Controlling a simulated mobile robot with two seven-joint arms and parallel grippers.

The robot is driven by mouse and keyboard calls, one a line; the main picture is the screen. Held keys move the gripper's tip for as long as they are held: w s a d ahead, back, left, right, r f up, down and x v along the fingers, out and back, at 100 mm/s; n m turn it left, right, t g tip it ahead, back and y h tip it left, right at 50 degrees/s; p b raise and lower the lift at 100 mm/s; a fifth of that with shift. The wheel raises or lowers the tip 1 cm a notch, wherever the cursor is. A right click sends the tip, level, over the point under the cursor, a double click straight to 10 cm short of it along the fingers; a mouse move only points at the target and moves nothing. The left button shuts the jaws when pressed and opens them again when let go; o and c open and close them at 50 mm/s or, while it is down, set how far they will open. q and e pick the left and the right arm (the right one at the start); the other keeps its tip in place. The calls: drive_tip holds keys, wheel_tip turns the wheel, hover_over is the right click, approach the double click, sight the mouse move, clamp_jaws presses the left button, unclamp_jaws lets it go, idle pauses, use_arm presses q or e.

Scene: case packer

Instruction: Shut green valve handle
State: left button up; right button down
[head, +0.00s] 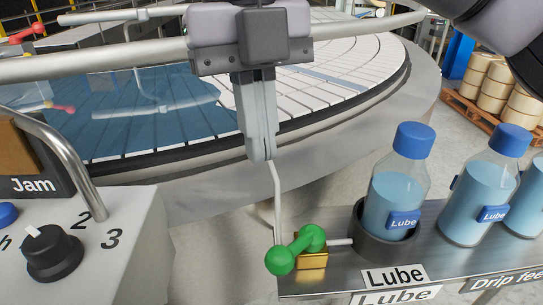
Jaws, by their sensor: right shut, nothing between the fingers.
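The green valve handle (294,250) is a short bar with rounded ends on a brass valve block (313,261), near the bottom middle of the head view. A thin pale pipe (277,195) rises from beside the valve, and another short pipe runs right toward a bottle holder. My right gripper (261,150) points down above the valve, with its fingers together and empty. It looks apart from the handle, which lies below and slightly right of the fingertips. My left gripper is not in view.
Blue-capped Lube bottles (393,190) stand on a metal shelf (340,280) at right, the nearest in a dark holder (383,243). A control panel (110,255) with a black knob (52,252) is at left. A large round table (330,95) lies behind, crossed by a grey rail (90,66).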

sight(297, 246)
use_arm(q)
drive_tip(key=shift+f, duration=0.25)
use_arm(e)
drive_tip(key=x, duration=0.9)
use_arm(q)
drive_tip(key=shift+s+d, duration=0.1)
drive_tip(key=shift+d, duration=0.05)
use_arm(e)
drive_tip(key=shift+a, duration=0.1)
